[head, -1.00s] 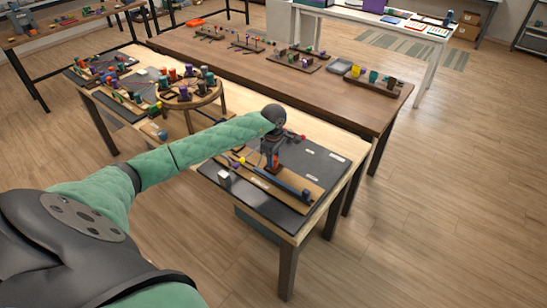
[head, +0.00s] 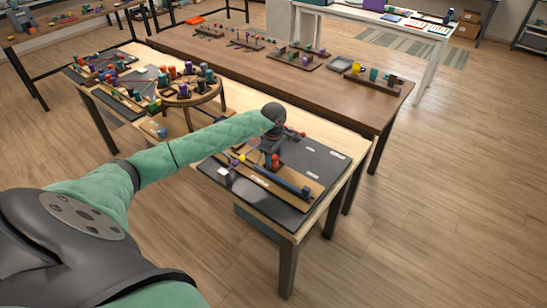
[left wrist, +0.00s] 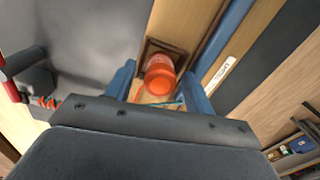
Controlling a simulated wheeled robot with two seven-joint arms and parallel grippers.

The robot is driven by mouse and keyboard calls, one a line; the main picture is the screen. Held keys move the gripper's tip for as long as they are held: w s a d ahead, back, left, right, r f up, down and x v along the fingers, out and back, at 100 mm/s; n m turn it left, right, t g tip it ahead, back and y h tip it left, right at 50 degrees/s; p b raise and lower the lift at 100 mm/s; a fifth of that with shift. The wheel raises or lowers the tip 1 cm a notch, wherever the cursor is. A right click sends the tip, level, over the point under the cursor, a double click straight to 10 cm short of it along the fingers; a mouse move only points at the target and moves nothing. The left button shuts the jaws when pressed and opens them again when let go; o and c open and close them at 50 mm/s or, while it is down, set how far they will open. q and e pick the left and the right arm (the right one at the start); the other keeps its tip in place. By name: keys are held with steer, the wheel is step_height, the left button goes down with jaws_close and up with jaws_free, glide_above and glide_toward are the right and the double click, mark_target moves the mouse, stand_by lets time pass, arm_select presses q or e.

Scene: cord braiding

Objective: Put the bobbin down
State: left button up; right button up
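In the left wrist view, an orange-red bobbin (left wrist: 160,76) stands inside a square dark-brown wooden frame (left wrist: 178,52) on the light wooden board. My left gripper (left wrist: 158,68) has its two blue fingers apart, one on each side of the bobbin, with a visible gap to it. The head view shows my left gripper (head: 271,151) over the board, with the red bobbin (head: 275,161) just below it. The bobbin's base is partly hidden. My right gripper is not in view.
The board holds a long blue bar (head: 290,186) and lies on a dark mat (head: 312,165). A small white block (head: 223,172) and a yellow piece (head: 241,158) are to the left. A round wooden stand (head: 190,97) with several bobbins stands farther back left.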

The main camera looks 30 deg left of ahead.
arm_select(q)
steer(key=shift+r+p, duration=0.25)
steer(key=shift+p, duration=0.05)
steer(key=shift+r, duration=0.3)
steer(key=shift+r+b, duration=0.5)
steer(key=shift+r, duration=0.2)
step_height(320, 180, up, 10)
steer(key=b, duration=0.4)
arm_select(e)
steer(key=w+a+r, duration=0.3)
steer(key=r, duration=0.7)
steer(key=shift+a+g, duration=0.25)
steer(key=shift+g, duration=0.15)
